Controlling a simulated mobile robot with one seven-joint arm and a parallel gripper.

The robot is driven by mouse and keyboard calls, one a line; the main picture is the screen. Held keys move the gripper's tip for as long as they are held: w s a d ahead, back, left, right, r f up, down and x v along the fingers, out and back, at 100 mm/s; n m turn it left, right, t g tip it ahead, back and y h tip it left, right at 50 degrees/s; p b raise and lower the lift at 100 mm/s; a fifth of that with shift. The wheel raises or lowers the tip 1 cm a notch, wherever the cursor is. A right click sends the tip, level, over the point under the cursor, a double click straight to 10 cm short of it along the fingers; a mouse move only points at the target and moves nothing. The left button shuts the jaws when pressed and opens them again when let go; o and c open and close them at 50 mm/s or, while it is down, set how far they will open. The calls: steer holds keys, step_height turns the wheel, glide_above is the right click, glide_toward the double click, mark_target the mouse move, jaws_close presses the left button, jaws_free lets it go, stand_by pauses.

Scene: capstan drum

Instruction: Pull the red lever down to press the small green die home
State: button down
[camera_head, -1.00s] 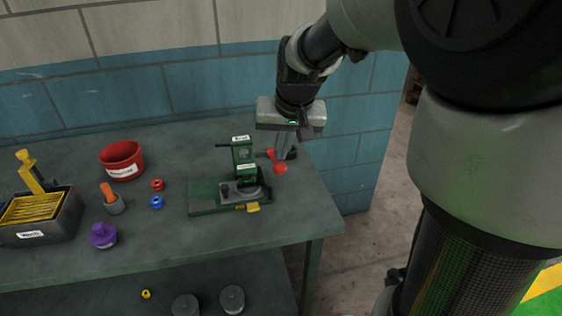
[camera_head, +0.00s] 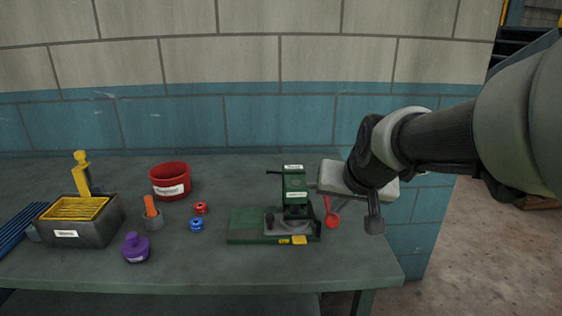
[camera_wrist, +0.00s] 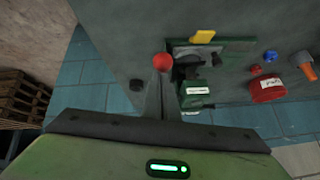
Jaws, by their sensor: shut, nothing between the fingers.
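The green press (camera_head: 296,190) stands on its base plate (camera_head: 248,225) at the right of the bench. Its red lever slants down on the press's right side, ending in a round red knob (camera_head: 332,221). My gripper (camera_head: 374,214) is shut and empty, fingers pointing down, to the right of the knob in the head view. In the wrist view the red knob (camera_wrist: 162,62) shows just past my fingertips (camera_wrist: 163,82); I cannot tell whether they touch. The fingers hide much of the lever rod. Dark pieces sit under the press head; I cannot make out the small green die.
On the bench to the left are a red bin (camera_head: 172,182), a red ring (camera_head: 201,208), a blue ring (camera_head: 196,224), an orange-handled piece (camera_head: 152,212), a purple piece (camera_head: 136,248) and a grey box (camera_head: 80,230). A yellow tab (camera_head: 299,240) lies at the press's front.

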steer(key=shift+s+f, duration=0.35)
steer(key=shift+f, duration=0.4)
steer(key=r+p, duration=0.1)
steer(key=w+r+p, duration=0.1)
steer(key=r, duration=0.1)
steer(key=w+r+p, duration=0.1)
steer(key=r, duration=0.1)
steer(key=shift+w+d, duration=0.1)
steer(key=shift+d, duration=0.2)
steer(key=s+f+p+v, duration=0.1)
steer(key=p+v, duration=0.1)
steer(key=v, duration=0.7)
steer(key=shift+s+r, duration=0.2)
steer(key=shift+s, duration=0.3)
steer(key=shift+d, duration=0.1)
steer(key=s+f+n+g, duration=0.2)
steer(key=s+f, duration=0.3)
steer(key=s, duration=0.7)
step_height(320, 180, up, 20)
steer(key=s+p, duration=0.1)
steer(key=p, duration=1.9)
steer(key=shift+s+a+f+h, duration=0.2)
steer(key=shift+s+a+h, duration=0.05)
steer(key=shift+h, duration=0.05)
